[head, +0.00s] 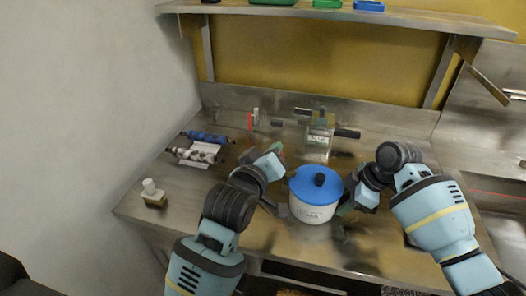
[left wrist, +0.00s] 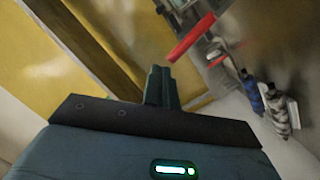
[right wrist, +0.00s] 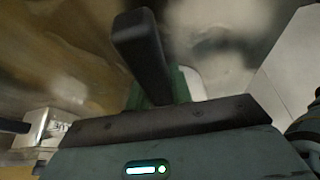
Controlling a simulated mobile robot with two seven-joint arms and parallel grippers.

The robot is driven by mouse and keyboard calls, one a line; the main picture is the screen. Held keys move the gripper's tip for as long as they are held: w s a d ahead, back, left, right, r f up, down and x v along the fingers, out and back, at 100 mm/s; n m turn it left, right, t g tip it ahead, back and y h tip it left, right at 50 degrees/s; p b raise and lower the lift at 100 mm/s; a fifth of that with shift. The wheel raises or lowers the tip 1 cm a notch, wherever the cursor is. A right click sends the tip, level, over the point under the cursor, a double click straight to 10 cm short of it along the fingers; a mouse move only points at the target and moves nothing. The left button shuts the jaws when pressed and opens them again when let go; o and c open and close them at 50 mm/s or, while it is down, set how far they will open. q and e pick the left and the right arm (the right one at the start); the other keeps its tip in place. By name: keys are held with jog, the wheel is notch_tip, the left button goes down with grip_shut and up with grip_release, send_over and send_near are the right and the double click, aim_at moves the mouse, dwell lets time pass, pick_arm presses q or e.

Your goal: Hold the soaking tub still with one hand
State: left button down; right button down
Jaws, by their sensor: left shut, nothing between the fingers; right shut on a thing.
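The soaking tub (head: 311,213) is a white round tub with a blue lid and a black knob, upright near the front middle of the bench. My right gripper (head: 345,207) is at its right side, shut on what looks like a dark grip of the tub. In the right wrist view a black bar (right wrist: 143,50) stands up at the fingers; the exact contact is hidden. My left gripper (head: 278,152) is behind and left of the tub, apart from it. Its fingers (left wrist: 160,84) are shut and empty in the left wrist view.
A clear box (head: 319,141) with dark side handles stands behind the tub. Blue (head: 207,136) and grey-white (head: 194,156) rollers lie at the left, with a small white-topped item (head: 152,193) nearer. A red rod (head: 250,122) stands at the back. A shelf (head: 340,14) overhangs.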

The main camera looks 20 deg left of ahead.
pick_arm(q)
jog(key=shift+a, duration=0.1)
jog(key=s+a+r, duration=0.3)
jog(key=s+a, duration=0.1)
jog(key=s, duration=0.6)
jog(key=shift+a+r, duration=0.25)
jog(key=shift+r, duration=0.15)
pick_arm(e)
jog(key=c, duration=1.2)
grip_release()
jog(key=shift+o, duration=0.2)
jog(key=shift+r, duration=0.1)
jog(key=v, duration=1.1)
jog(key=shift+d+r, duration=0.15)
jog(key=shift+r, duration=0.25)
